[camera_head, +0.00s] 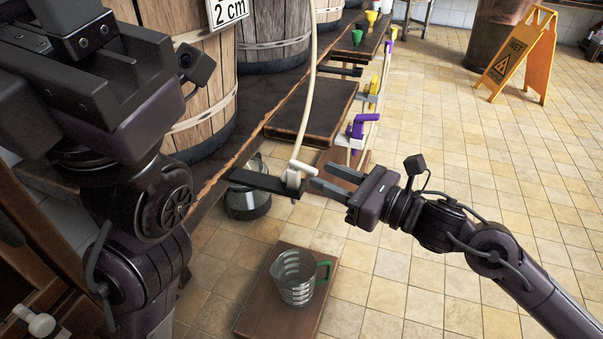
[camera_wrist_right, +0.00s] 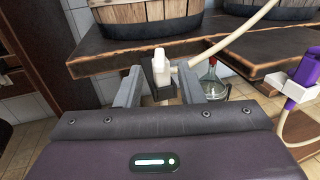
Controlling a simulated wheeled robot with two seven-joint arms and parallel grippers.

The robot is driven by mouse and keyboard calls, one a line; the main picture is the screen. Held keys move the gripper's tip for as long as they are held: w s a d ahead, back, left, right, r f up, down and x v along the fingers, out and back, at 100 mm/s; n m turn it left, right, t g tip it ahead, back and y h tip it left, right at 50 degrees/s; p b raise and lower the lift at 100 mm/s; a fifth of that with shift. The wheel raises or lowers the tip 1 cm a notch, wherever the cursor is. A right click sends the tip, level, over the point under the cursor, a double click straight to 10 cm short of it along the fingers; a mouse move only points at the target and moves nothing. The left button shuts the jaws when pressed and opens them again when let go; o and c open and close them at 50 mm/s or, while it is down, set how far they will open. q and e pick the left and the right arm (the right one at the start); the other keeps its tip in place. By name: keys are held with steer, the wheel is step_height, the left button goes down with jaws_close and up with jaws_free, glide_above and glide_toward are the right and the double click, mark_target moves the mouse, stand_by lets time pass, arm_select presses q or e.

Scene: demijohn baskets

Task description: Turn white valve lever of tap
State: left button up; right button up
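The white tap (camera_head: 293,178) hangs on a pale hose beside the dark plank edge, with its white lever upright. It also shows in the right wrist view (camera_wrist_right: 161,68), between and just beyond the fingertips. My right gripper (camera_head: 321,177) is open, its two fingers pointing left at the tap with a small gap left. Whether a finger touches the tap cannot be told.
A dark bracket (camera_head: 262,182) holds the tap. A measuring jug (camera_head: 294,277) with a green handle stands on a low wooden board below. A glass demijohn (camera_wrist_right: 210,83) stands under the bench. Purple (camera_head: 357,127) and yellow taps line the bench farther back. Floor to the right is clear up to a wet-floor sign (camera_head: 515,55).

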mark_target(290, 161)
steer(key=b+x, duration=0.1)
steer(key=x, duration=0.5)
steer(key=shift+a+b, duration=0.3)
steer(key=shift+b, duration=0.1)
jaws_close()
